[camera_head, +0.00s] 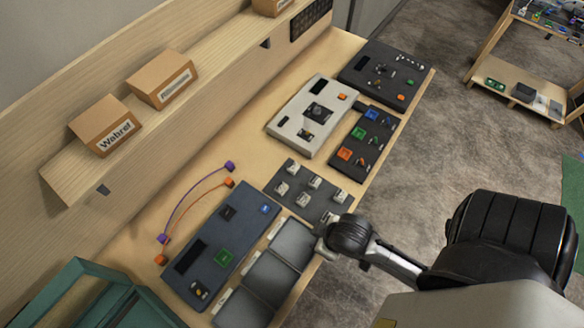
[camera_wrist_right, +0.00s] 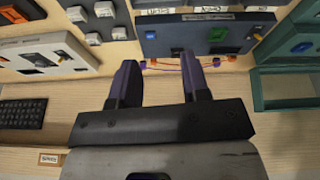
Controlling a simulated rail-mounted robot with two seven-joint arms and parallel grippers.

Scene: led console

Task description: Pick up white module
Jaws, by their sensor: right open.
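Several small white modules sit in two rows on a dark tray in the middle of the table in the head view; one white module (camera_head: 303,199) is in the near row. White modules (camera_wrist_right: 104,10) also show at the top left of the right wrist view, beyond the fingers. My right gripper (camera_wrist_right: 160,85) is open, with nothing between its two dark fingers. In the head view my right arm reaches in from the right, and its wrist end is beside the tray's near right corner; the fingers are hard to make out there. My left gripper is in neither view.
A blue-grey console (camera_head: 215,240) and several grey bins (camera_head: 270,275) are left of and below the tray. A light grey console (camera_head: 300,125) and a dark panel with coloured modules (camera_head: 378,115) lie beyond. Purple and orange cables (camera_head: 190,200) lie near the shelf.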

